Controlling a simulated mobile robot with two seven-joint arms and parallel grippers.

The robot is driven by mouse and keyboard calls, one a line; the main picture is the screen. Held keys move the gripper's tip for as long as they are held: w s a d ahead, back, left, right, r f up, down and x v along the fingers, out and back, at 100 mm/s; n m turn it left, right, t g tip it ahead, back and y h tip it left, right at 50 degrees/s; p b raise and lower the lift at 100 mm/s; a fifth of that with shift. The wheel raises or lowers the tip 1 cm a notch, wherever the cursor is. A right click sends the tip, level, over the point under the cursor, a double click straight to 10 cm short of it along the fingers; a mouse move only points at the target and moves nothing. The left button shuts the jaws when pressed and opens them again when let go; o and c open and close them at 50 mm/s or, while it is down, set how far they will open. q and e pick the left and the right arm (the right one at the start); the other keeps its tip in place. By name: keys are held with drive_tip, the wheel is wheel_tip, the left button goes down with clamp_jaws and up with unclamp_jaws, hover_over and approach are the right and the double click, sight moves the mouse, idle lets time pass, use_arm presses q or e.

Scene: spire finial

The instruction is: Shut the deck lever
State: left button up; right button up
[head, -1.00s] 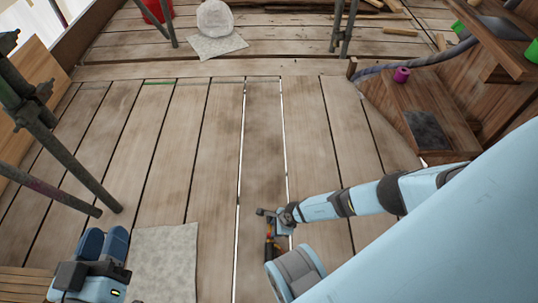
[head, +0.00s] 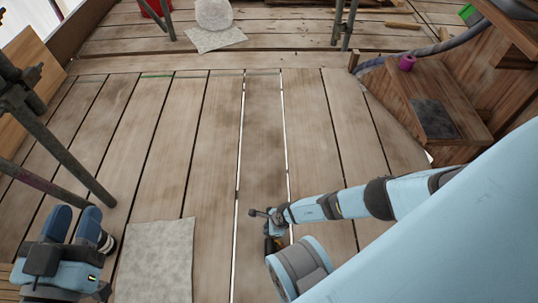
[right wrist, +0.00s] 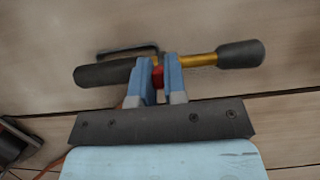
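In the right wrist view a rod, which looks like the deck lever (right wrist: 203,60), lies across my right gripper (right wrist: 160,68). It has a gold shaft, a red middle and thick dark ends. The two blue fingers sit close on either side of the red part, so the gripper looks shut on it. In the head view my right gripper (head: 277,218) is low over the deck planks, with a dark bar end at its left and something orange-yellow just below.
A grey mat (head: 155,262) lies beside my left gripper. Scaffold poles (head: 62,150) stand at the left. A wooden stepped structure (head: 440,105) with a magenta cylinder (head: 407,62) is at right. The middle planks (head: 210,130) are clear.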

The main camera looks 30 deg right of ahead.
drive_tip(key=shift+w+a+r+h+p, duration=0.15)
drive_tip(key=shift+a+h+p, duration=0.15)
drive_tip(key=shift+p, duration=0.3)
clamp_jaws()
drive_tip(key=shift+g+p, duration=0.3)
drive_tip(key=shift+p, duration=0.05)
drive_tip(key=shift+w+a+f+g+h, duration=0.1)
drive_tip(key=shift+a+f+g+h, duration=0.2)
drive_tip(key=shift+h, duration=0.5)
use_arm(q)
drive_tip(key=shift+s+d+f+n+g, duration=0.2)
drive_tip(key=shift+s+d+n+g, duration=0.3)
drive_tip(key=shift+n, duration=0.4)
drive_tip(key=shift+a, duration=0.15)
use_arm(e)
drive_tip(key=o, duration=0.7)
unclamp_jaws()
use_arm(q)
drive_tip(key=shift+r, duration=0.1)
use_arm(e)
drive_tip(key=shift+w, duration=0.1)
